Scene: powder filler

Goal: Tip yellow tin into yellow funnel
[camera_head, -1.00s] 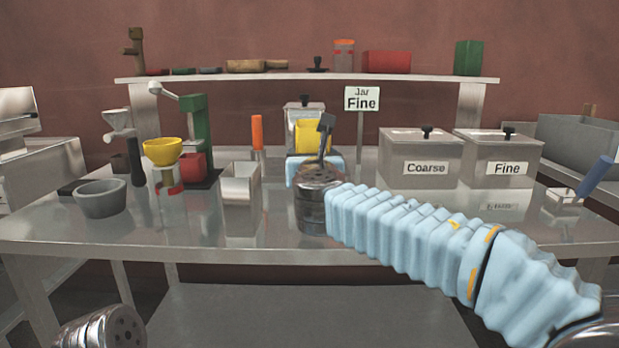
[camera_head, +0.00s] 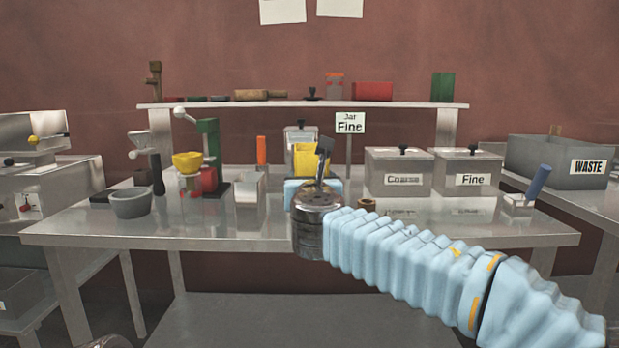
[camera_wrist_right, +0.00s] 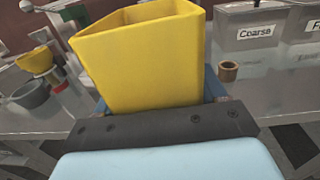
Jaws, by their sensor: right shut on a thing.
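The yellow tin (camera_wrist_right: 145,65) is an open-topped box, upright and close in front of my right wrist camera. It also shows in the head view (camera_head: 306,158), partly hidden behind my wrist. My right gripper (camera_head: 308,182) is shut on the tin and holds it above the table's front part. The yellow funnel (camera_head: 187,162) sits in a stand at the left of the table; it also shows in the right wrist view (camera_wrist_right: 35,61). The gripper and tin are to the right of the funnel, apart from it. My left gripper is not seen.
A grey mortar (camera_head: 131,203) stands left of the funnel, with a green press (camera_head: 210,150) behind it. Coarse (camera_head: 398,172) and Fine (camera_head: 467,173) bins stand right. A small brown ring (camera_wrist_right: 228,70) is nearby.

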